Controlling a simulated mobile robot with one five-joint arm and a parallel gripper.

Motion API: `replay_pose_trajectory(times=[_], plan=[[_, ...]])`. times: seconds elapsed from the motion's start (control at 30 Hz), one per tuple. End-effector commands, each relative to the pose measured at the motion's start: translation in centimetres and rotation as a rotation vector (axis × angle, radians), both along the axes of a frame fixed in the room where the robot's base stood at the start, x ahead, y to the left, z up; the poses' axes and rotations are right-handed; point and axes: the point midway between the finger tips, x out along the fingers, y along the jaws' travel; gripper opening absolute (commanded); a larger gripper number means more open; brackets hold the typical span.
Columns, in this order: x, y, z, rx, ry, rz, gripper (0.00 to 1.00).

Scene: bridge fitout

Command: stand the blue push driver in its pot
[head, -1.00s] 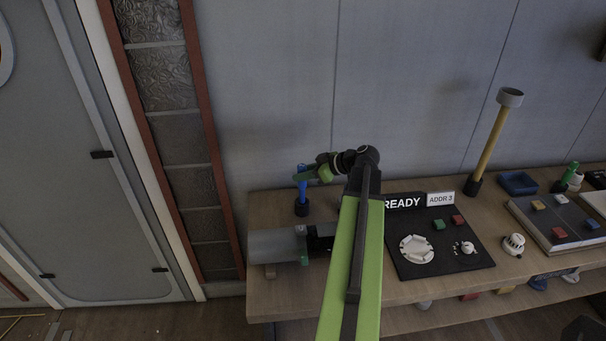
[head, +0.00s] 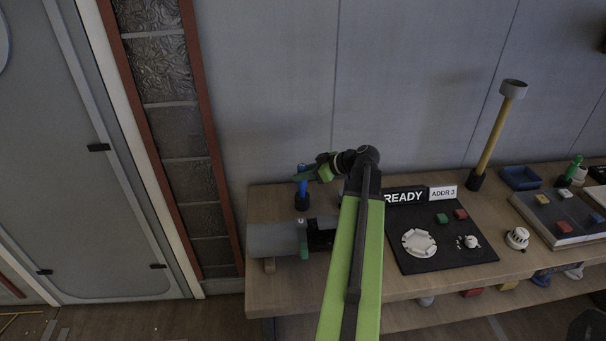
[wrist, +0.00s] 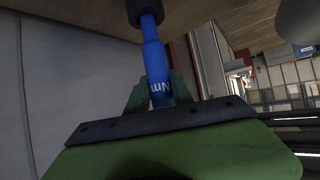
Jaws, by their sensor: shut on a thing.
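The blue push driver (head: 302,187) stands about upright at the left end of the bench, its lower end at the mouth of a small black pot (head: 302,203). My gripper (head: 303,176) is shut on the driver's upper part. In the wrist view, the green fingers of my gripper (wrist: 152,95) close around the blue driver (wrist: 155,60), near white lettering. Its far end meets the black pot (wrist: 142,8) and appears to go inside; the depth is hidden.
A grey cylinder (head: 272,240) on a stand lies just in front of the pot. A black panel (head: 440,240) with a READY sign is to the right. A yellow pole (head: 493,135) with a grey cup stands further right. The wall is close behind the bench.

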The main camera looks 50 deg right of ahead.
Motion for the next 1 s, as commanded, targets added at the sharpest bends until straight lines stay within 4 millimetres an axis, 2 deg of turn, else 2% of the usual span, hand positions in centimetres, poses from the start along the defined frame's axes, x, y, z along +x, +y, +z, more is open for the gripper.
replay_pose_trajectory(times=[0.47,0.93,0.97,1.0], plan=[[0.0,0.0,-1.6,0.0,-0.001,0.0,0.0],[0.0,0.0,-1.5,0.0,-0.001,0.0,0.0],[0.0,0.0,-1.5,0.0,-0.001,0.0,0.29],[0.0,0.0,-1.5,0.0,-0.001,0.0,0.34]])
